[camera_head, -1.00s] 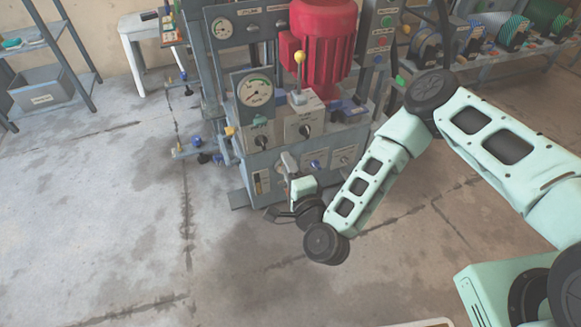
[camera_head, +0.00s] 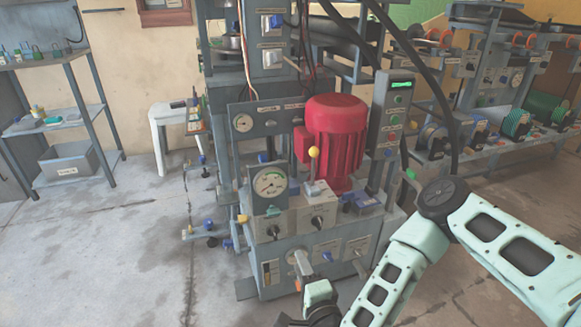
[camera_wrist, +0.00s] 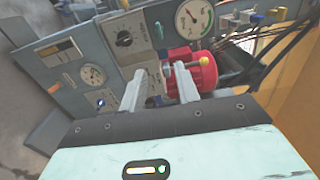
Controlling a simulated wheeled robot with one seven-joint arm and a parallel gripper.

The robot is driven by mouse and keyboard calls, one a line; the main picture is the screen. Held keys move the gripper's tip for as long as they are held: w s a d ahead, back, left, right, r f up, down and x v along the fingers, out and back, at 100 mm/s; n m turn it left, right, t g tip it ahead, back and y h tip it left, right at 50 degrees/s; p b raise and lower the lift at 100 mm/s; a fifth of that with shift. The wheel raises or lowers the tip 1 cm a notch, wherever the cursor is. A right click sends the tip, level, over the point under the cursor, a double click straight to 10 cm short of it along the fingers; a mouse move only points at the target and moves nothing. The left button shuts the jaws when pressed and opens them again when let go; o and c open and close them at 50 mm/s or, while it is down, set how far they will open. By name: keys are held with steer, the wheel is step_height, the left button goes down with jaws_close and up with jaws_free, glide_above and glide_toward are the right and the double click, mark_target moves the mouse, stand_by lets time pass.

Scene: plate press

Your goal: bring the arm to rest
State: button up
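My arm (camera_head: 400,265) is pale green and reaches from the right side of the head view, bent at the elbow. My gripper (camera_head: 303,262) is low in front of the press unit (camera_head: 335,248), seen partly from behind. In the wrist view my gripper (camera_wrist: 158,80) has its two grey fingers standing apart with nothing between them. Beyond the fingers are the red motor (camera_wrist: 190,82) and the panel of the press unit. I cannot tell from the head view how far the fingertips are from the panel.
The press unit carries a pressure gauge (camera_head: 270,184), a yellow-knobbed lever (camera_head: 314,155), dials and a red motor (camera_head: 335,128). A shelf (camera_head: 70,121) and a white stool (camera_head: 172,112) stand at the left. A bench with spools (camera_head: 510,145) is at the right.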

steer(key=s+a+r+n+g+y, duration=0.2)
steer(key=a+r+n+g+y, duration=0.15)
steer(key=n+g, duration=0.35)
steer(key=s+a+r+n+g+y, duration=0.2)
steer(key=a+n+g, duration=0.25)
steer(key=n, duration=0.45)
steer(key=s+d+r+n+g+h, duration=0.65)
steer(key=s+d+r+h, duration=0.35)
steer(key=s+d+r, duration=0.65)
step_height(320, 180, up, 27)
steer(key=s+d+p, duration=0.1)
steer(key=p, duration=2.7)
steer(key=shift+s+d+r+t+p, duration=0.2)
steer(key=shift+d+t+p, duration=0.05)
steer(key=shift+t+p, duration=0.1)
